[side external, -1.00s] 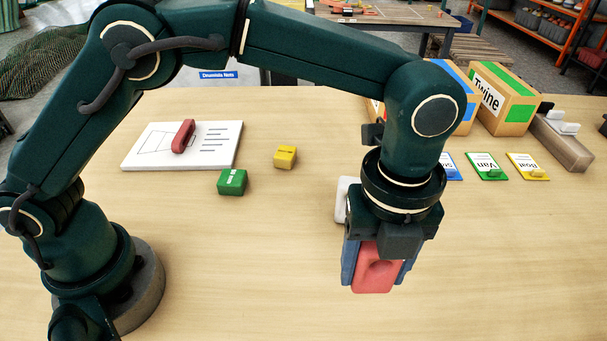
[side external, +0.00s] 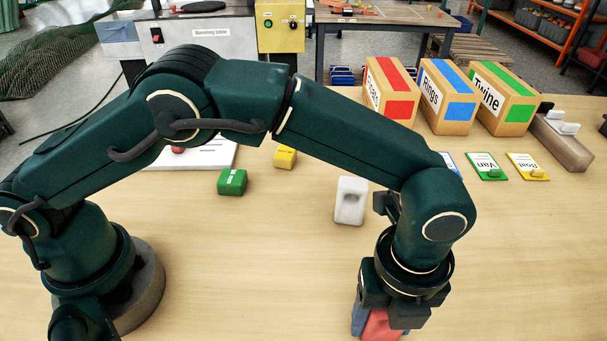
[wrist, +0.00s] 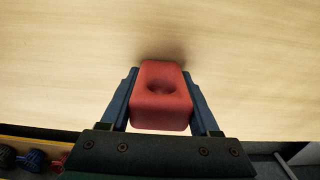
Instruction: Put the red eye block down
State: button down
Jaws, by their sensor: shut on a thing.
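The red eye block (side external: 380,325) is between the blue fingers of my gripper (side external: 378,322) at the bottom of the side view, partly cut off by the picture edge. In the wrist view the red eye block (wrist: 162,97) shows its rounded hollow, with a finger of my gripper (wrist: 162,100) pressed on each side. My gripper is shut on it. A dark shadow lies on the wooden table (wrist: 60,80) just beyond the block. I cannot tell whether the block touches the table.
A white block (side external: 350,201) with a hollow stands behind my gripper. A green block (side external: 232,182) and a yellow block (side external: 285,157) lie farther left, near a white board (side external: 215,155). Labelled boxes (side external: 445,97) stand at the back right. The table's front middle is clear.

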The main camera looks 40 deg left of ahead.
jog(key=shift+c, duration=0.6)
grip_release()
jog(key=shift+f, duration=0.1)
notch_tip(320, 180, up, 11)
jog(key=shift+f, duration=0.1)
jog(key=shift+r, duration=0.8)
jog(key=w+a+r+n+t+h, duration=0.1)
jog(key=a+r+n, duration=0.3)
jog(key=a+n, duration=0.25)
jog(key=w+a+r+n+t, duration=0.1)
jog(key=a+r+n+t, duration=0.1)
jog(key=a+r+n, duration=0.35)
jog(key=s+a+f+n+t, duration=0.1)
jog(key=s+a+f+n, duration=0.2)
jog(key=a+n, duration=0.4)
jog(key=s+a+f+n+t+y, duration=0.1)
jog(key=s+a+f+n, duration=0.3)
jog(key=s+a+n, duration=0.2)
jog(key=shift+s+a+n+t, duration=0.3)
jog(key=shift+a+n, duration=0.4)
jog(key=shift+n, duration=0.3)
